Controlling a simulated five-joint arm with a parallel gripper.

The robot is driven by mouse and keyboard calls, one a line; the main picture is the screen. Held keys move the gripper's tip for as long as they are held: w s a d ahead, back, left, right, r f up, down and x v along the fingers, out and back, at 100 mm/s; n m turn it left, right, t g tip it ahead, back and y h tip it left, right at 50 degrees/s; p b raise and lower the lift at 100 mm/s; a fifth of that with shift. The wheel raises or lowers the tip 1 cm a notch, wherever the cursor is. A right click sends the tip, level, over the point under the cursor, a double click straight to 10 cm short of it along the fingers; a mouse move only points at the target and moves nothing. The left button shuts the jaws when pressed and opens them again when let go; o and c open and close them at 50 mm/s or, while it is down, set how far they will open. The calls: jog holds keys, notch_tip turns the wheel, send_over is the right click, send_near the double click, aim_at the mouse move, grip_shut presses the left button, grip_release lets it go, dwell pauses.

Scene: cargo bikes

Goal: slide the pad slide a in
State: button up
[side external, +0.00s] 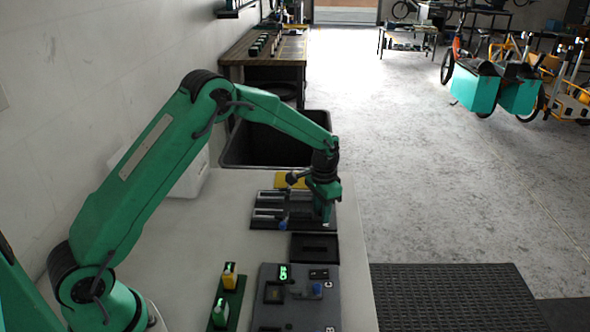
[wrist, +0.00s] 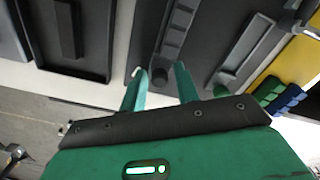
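The black slide fixture (side external: 266,222) lies flat on the bench under my gripper (side external: 323,212). One slide (wrist: 174,38) is in line with the gap between my fingers. The other slide (wrist: 246,44) is to its right. I see no letter on either, so I cannot tell which is pad slide a. My gripper (wrist: 160,82) is open, its two green fingers apart on either side of the first slide's dark end. I cannot tell whether they touch it.
A black tray (side external: 334,251) with a dark bar lies beside the fixture. A grey panel (side external: 302,315) with a lit green display and a green board (side external: 238,299) with upright blocks are nearer the camera. A yellow piece (side external: 290,181) and a black bin (side external: 235,158) are behind.

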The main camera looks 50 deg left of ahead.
aim_at(289, 218)
jog(key=shift+s+f, duration=0.1)
jog(key=shift+f, duration=0.2)
jog(key=c, duration=0.6)
jog(key=shift+c, duration=0.2)
jog(key=shift+s+a, duration=0.1)
jog(key=shift+s, duration=0.1)
jog(key=shift+s+a, duration=2.9)
jog(key=shift+a, duration=0.05)
jog(key=o, duration=0.7)
jog(key=shift+s, duration=0.1)
jog(key=shift+d+r, duration=0.1)
jog(key=shift+w+r, duration=0.2)
jog(key=shift+r, duration=2.15)
